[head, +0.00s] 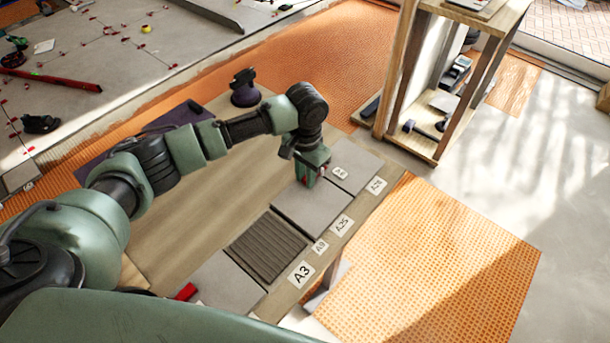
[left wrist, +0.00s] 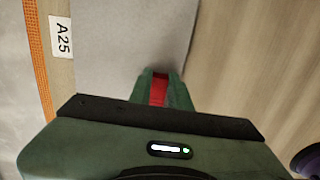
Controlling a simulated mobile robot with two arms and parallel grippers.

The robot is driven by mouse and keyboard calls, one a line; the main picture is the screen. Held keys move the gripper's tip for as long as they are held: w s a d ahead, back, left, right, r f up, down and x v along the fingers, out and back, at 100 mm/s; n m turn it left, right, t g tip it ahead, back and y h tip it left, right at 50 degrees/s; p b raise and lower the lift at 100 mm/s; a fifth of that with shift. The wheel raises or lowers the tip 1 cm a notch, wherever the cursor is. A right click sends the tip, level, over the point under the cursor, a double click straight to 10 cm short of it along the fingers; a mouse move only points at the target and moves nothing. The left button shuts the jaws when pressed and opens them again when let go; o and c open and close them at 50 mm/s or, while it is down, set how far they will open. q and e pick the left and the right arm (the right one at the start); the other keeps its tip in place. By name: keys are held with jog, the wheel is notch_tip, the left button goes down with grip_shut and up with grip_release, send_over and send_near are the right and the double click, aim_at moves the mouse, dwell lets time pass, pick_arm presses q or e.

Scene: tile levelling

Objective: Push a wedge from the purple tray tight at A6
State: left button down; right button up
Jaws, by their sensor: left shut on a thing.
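The fingertips are at or close to the tile surface; I cannot tell whether the wedge touches the gap. The purple tray (head: 115,160) is mostly hidden behind my left arm. My right gripper is not in view.
A ribbed adhesive bed (head: 268,247) lies by labels A3 and A9. Another red piece (head: 187,292) sits at the near tile. A purple-based tool (head: 244,88) stands at the back of the board. A wooden shelf (head: 440,110) stands behind on the right.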

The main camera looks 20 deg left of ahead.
pick_arm(q)
jog(key=shift+w+r, duration=0.2)
jog(key=c, duration=1.5)
grip_release()
jog(key=shift+o, duration=1.3)
jog(key=shift+d, duration=0.1)
jog(key=shift+s, duration=0.1)
jog(key=shift+r, duration=3.85)
